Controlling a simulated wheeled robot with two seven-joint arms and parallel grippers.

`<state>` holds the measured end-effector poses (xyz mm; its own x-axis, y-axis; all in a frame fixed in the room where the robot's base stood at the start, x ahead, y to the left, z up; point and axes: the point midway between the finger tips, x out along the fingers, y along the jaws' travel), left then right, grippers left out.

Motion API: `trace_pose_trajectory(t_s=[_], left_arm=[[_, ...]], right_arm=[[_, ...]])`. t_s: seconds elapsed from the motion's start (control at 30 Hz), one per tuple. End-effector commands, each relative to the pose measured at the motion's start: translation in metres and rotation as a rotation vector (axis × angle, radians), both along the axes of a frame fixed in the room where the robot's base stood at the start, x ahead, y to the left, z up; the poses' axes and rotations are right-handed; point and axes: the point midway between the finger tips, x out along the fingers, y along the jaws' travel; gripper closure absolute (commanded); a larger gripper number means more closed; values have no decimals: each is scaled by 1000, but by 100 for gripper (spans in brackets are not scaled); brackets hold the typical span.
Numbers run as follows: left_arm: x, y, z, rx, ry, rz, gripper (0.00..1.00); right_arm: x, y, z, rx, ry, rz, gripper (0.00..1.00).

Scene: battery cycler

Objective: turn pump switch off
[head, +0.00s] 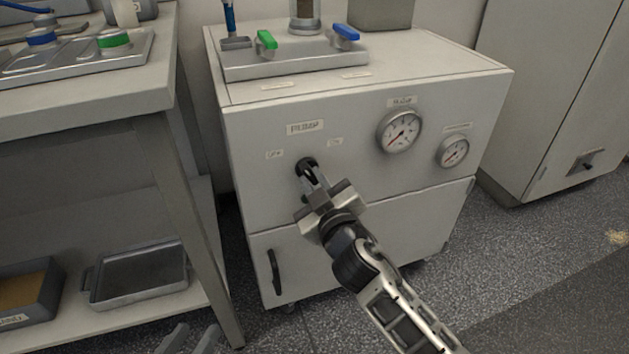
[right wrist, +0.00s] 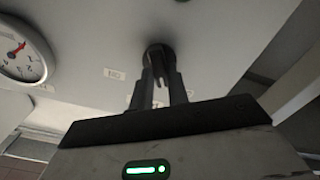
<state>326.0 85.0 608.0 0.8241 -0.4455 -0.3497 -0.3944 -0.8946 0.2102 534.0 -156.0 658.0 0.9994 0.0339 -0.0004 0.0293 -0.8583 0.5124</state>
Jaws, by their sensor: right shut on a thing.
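The pump switch (head: 304,162) is a round black knob on the white cabinet's front panel, below a printed label (head: 305,127). It also shows in the right wrist view (right wrist: 158,52), at the tips of the fingers. My right gripper (head: 309,174) is shut on the switch, with one finger on each side of it in the right wrist view (right wrist: 161,80). The fingers hide part of the knob, and I cannot tell its exact angle. Small labels sit left (head: 274,154) and right (head: 335,142) above it. My left gripper (head: 198,330) is open and empty at the bottom edge.
Two dial gauges (head: 400,131) (head: 453,152) are right of the switch. A metal tray (head: 290,68) with green and blue valve handles is on the cabinet top. A bench (head: 172,75) stands at left, with trays on its lower shelf.

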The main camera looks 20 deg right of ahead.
Motion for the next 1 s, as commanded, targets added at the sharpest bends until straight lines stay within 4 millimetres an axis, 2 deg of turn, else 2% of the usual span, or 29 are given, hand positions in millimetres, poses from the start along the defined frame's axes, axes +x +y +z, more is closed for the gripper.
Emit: trace_pose_trajectory(t_s=[0.2, 0.23, 0.3, 0.67, 0.77, 1.0], left_arm=[[0, 0, -1, 0, 1, 1, 64], [0, 0, -1, 0, 1, 1, 64], [0, 0, -1, 0, 1, 1, 64], [-2, 0, -3, 0, 10, 2, 64], [-3, 0, -2, 1, 13, 1, 64], [-4, 0, -8, 4, 23, 1, 64]], right_arm=[[0, 0, 0, -6, 0, -1, 100], [0, 0, 0, -5, 0, -1, 75], [0, 0, 0, -5, 0, -1, 62], [-6, 0, -1, -1, 1, 0, 62], [-19, -1, -1, 1, 3, 1, 62], [-75, -3, -3, 2, 5, -1, 62]])
